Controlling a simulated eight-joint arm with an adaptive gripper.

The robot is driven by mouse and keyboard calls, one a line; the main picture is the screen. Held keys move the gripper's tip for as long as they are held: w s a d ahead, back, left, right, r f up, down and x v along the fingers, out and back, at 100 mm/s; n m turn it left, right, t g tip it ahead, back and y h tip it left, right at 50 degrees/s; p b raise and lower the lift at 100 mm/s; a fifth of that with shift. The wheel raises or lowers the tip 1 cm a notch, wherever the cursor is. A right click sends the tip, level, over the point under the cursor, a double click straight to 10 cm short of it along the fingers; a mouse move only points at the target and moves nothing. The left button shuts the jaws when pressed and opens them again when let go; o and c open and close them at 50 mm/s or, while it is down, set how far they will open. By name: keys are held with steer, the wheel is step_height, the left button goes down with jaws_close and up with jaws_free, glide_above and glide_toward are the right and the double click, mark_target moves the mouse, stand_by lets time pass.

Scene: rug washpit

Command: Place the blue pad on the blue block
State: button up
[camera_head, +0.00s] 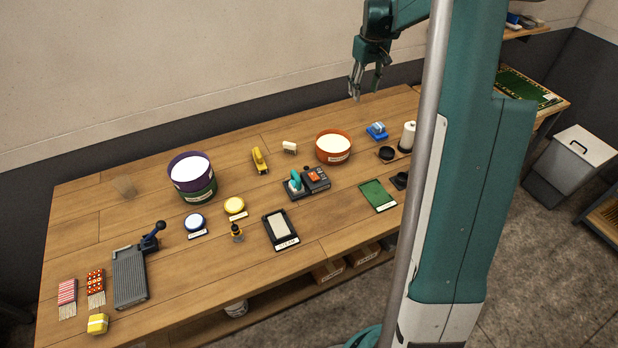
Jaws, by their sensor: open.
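A round blue pad-like disc with a pale top (195,221) lies on the table, left of centre, with a small white label in front of it. A small blue block-like object (377,131) sits toward the back right of the table, and its exact shape is too small to tell. The disc and this object are well apart. My gripper (364,94) is open, pointing down with nothing between its fingers. It appears above the back right part of the table, higher in the picture than the blue object.
A round yellow pad (234,205) lies beside the blue disc. A purple and green tub (206,190) and an orange tub (333,147) stand toward the back. A black tray (281,230) and grey washboard-like plate (130,278) lie nearer the front. Bare wood (205,268) lies between them.

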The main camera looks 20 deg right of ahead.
steer(key=s+a+r+t, duration=0.1)
steer(key=s+a+r, duration=0.35)
steer(key=a, duration=0.35)
steer(key=s+a+r+t, duration=0.1)
steer(key=s+a+r, duration=0.4)
steer(key=a, duration=0.4)
steer(key=s+a+r+t, duration=0.1)
steer(key=s+a+r, duration=0.2)
steer(key=s+a, duration=0.4)
steer(key=s+a+f+t, duration=0.1)
steer(key=s+a+f, duration=0.1)
steer(key=s+a, duration=0.6)
steer(key=s+a+f+t, duration=0.2)
steer(key=s+a, duration=0.6)
steer(key=s, duration=0.4)
steer(key=shift+f+y, duration=0.3)
steer(key=shift+f, duration=0.35)
